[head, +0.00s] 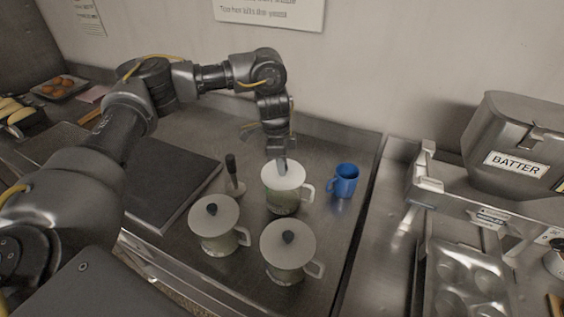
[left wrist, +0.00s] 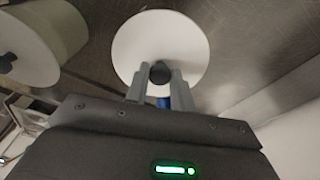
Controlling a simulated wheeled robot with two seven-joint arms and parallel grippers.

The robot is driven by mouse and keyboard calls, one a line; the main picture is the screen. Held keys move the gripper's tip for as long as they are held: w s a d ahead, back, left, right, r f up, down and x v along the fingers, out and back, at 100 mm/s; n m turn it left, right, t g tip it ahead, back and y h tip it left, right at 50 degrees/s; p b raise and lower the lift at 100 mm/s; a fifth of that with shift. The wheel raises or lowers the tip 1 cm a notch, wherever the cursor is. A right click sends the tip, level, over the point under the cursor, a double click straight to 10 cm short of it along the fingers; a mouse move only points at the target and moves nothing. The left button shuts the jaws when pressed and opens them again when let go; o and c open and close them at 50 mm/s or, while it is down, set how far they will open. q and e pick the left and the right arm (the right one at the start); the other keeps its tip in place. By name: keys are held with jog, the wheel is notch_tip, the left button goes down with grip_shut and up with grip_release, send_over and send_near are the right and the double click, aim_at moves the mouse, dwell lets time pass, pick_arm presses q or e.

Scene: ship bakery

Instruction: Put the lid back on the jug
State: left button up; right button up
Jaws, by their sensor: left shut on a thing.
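My left gripper (head: 282,164) points down over the back jug and is shut on the dark knob of a pale round lid (head: 292,180). The lid covers the mouth of the green-grey jug (head: 282,203), whose white handle points right. The lid looks about level and centred; I cannot tell whether it rests fully on the rim. In the left wrist view the lid (left wrist: 135,42) hides the jug, and the fingers (left wrist: 160,82) flank the knob. My right gripper is not in view.
Two other lidded jugs stand in front, one left (head: 215,239) and one right (head: 288,270). A blue mug (head: 344,181) stands just right of the back jug. A dark-handled tool (head: 231,170) stands upright left of it, by a dark flat plate (head: 160,180). The wall is behind.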

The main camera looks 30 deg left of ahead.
pick_arm(q)
jog(key=o, duration=1.1)
jog(key=shift+c, duration=0.2)
jog(key=o, duration=0.5)
notch_tip(320, 180, up, 7)
jog(key=p, duration=0.8)
